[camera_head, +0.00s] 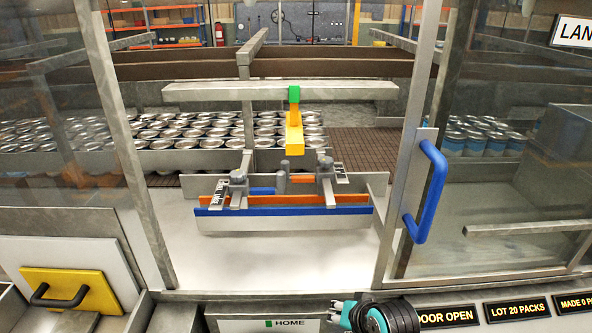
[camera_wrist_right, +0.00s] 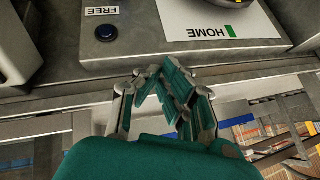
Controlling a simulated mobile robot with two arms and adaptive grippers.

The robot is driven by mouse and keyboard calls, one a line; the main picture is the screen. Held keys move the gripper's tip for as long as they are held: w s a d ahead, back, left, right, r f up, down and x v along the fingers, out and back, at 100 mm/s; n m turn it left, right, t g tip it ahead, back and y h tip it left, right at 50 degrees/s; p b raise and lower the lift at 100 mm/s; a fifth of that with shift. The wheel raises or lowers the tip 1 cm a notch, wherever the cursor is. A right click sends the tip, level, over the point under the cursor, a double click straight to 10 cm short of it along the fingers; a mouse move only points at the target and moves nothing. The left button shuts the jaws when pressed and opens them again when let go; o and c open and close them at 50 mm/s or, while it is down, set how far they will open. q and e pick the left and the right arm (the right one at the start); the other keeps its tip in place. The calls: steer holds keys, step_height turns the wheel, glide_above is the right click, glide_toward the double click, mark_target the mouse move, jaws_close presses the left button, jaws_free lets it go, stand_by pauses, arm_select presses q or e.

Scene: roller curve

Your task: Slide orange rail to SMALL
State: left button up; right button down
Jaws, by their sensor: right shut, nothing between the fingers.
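The orange rail (camera_head: 300,199) is a long thin bar running left to right inside the open machine bay. A blue rail (camera_head: 285,210) lies parallel just in front of it. Two grey clamp brackets with marked plates, left (camera_head: 238,186) and right (camera_head: 327,181), stand over the rails; the markings are too small to read. My right gripper (camera_head: 338,312) is at the bottom edge, outside the bay and well below the rails. In the right wrist view its teal and grey fingers (camera_wrist_right: 163,75) are closed and empty, by a grey panel. My left gripper is not in view.
A door with a blue handle (camera_head: 430,190) stands at the right of the opening. A yellow and green piece (camera_head: 294,125) hangs above the rails. Rows of cans (camera_head: 190,140) are behind. A HOME panel (camera_head: 270,323) is below; bare white floor lies before the rails.

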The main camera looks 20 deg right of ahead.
steer(key=w+d+r+m+t, duration=0.25)
steer(key=w+r+m, duration=0.35)
steer(key=w+r, duration=0.5)
steer(key=m+t+y, duration=0.2)
steer(key=m+t, duration=0.2)
glide_toward(296, 177)
steer(key=w+a+p, duration=0.3)
steer(key=w+p, duration=0.1)
steer(key=w, duration=0.2)
steer(key=shift+w+r+p, duration=0.2)
steer(key=shift+r+p, duration=0.1)
steer(key=shift+p, duration=0.05)
steer(key=shift+d, duration=0.1)
steer(key=w+b, duration=0.1)
steer(key=w+d+b, duration=0.1)
steer(key=w, duration=0.1)
steer(key=shift+f+b, duration=0.1)
steer(key=shift+b, duration=0.25)
steer(key=shift+w, duration=0.25)
